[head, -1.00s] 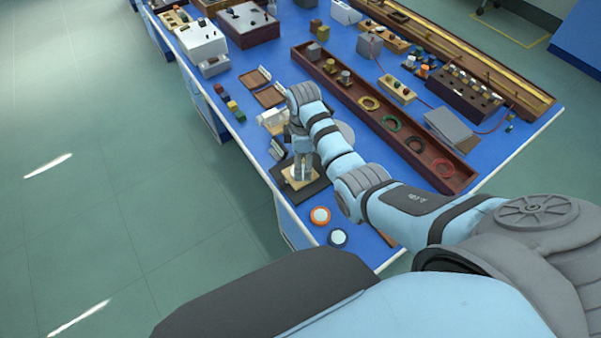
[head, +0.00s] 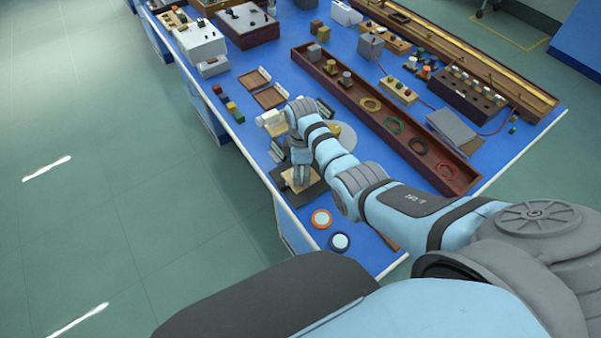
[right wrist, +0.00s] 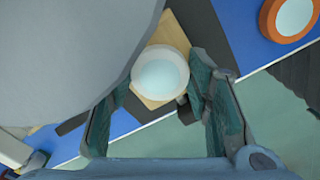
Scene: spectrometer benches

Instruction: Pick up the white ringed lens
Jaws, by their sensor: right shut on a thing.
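The white ringed lens (right wrist: 161,76), a pale disc in a white ring, shows in the right wrist view between the fingers of my right gripper (right wrist: 163,100). The gripper is shut on it. Behind the lens is a light wooden block (right wrist: 176,37) on a dark base. In the head view my right gripper (head: 299,182) points down at the wooden block near the bench's left edge; the lens cannot be made out there. I cannot tell whether the lens still touches the block. My left gripper is out of view.
An orange ringed lens (head: 321,218) and a dark blue ringed lens (head: 339,242) lie on the blue bench (head: 365,262) near its front corner. A long brown tray (head: 432,165) with coloured rings lies to the right. Small coloured blocks (head: 232,107) line the left edge.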

